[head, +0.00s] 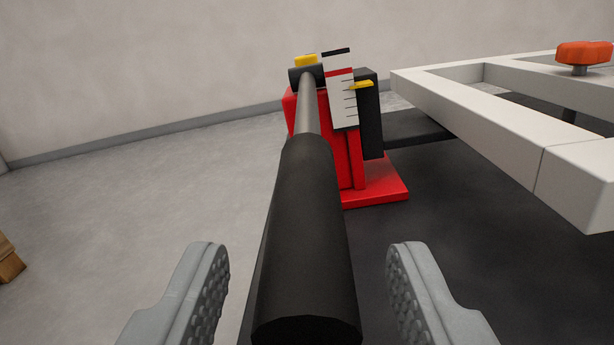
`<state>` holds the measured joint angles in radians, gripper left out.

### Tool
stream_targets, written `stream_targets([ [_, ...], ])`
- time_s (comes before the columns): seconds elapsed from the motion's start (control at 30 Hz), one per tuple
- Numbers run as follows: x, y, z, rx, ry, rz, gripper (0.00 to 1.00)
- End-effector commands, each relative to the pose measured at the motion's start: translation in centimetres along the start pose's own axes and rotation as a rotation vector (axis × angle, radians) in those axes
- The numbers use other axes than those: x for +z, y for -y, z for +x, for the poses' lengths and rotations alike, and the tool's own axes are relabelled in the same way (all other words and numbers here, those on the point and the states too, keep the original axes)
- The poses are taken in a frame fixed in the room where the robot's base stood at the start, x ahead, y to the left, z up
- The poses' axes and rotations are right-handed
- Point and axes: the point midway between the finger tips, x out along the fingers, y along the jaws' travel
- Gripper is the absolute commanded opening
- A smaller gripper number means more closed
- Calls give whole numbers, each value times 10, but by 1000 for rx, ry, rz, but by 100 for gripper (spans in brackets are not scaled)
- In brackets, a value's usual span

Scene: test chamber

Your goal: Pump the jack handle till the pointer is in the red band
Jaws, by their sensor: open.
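The red jack (376,186) stands upright on a dark mat, a little above the middle of the head view. Its handle (306,235) has a thick black grip and a grey rod, and runs from the jack towards me. A white scale (341,100) with black tick marks stands on the jack, with a red band (339,72) near its top. The yellow pointer (361,85) is a little below the red band. My gripper (308,270) is open, one finger on each side of the black grip, with a visible gap on both sides.
A pale frame (490,125) juts in from the right, with an orange knob (583,52) on it. A dark mat (450,270) lies under the jack. A wooden piece (9,262) shows at the left edge.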

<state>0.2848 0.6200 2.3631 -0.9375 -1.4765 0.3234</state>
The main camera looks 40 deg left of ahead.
Motion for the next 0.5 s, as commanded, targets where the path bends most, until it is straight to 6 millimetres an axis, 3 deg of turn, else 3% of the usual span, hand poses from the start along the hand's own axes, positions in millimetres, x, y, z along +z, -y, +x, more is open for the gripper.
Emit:
stream_targets([
  [0.2,0,0,25,-1,0,-1,48],
  [0.5,0,0,33,1,0,0,48],
])
